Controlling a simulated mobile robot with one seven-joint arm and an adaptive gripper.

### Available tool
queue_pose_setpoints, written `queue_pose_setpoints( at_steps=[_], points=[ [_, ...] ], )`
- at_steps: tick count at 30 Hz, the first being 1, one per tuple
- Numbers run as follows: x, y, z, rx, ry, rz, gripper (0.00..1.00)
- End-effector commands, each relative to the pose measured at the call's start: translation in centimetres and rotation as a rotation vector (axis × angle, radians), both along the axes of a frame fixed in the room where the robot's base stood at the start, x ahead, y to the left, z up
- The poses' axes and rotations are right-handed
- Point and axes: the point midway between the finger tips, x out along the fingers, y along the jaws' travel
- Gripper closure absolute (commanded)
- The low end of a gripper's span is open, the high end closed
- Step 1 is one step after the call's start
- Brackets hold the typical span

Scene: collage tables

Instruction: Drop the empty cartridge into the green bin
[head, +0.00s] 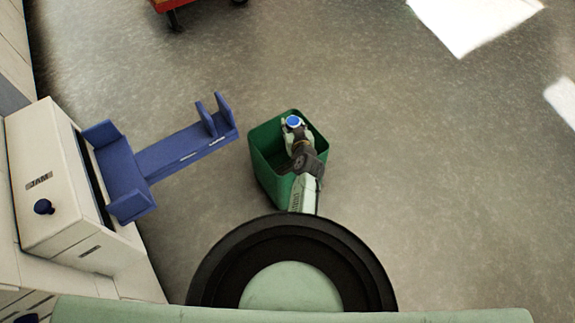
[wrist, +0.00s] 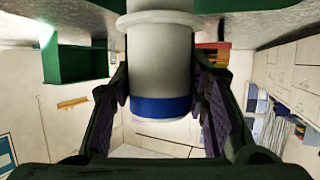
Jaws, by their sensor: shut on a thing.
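The green bin (head: 264,172) stands on the floor near the middle of the head view, open at the top. My gripper (head: 298,137) shows in front of the bin's opening in that view; its exact height over the rim is hard to tell. It is shut on the cartridge, a pale grey cylinder with a blue band (wrist: 160,70), which fills the middle of the wrist view between both fingers. In the head view the cartridge's blue end (head: 293,121) shows inside the outline of the bin's mouth. My arm hides part of the bin's inside.
A white machine (head: 50,190) labelled JAM with a blue knob stands at the left, and a blue tray-like chute (head: 165,155) sticks out from it towards the bin. A red object (head: 180,5) is at the top edge. The floor right of the bin is clear.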

Motion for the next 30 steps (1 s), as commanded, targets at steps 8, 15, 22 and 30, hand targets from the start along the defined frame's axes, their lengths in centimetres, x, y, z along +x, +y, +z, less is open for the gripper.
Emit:
queue_pose_setpoints(
  at_steps=[8, 15, 22, 30],
  points=[
    [0.1, 0.0, -3.6, 0.001, -0.001, -0.001, 0.91],
    [0.1, -0.1, -4.2, 0.001, -0.003, -0.001, 0.91],
    [0.1, -0.1, -4.1, 0.001, -0.002, -0.001, 0.53],
    [0.0, 0.0, -4.2, 0.001, -0.001, -0.001, 0.35]
  ],
)
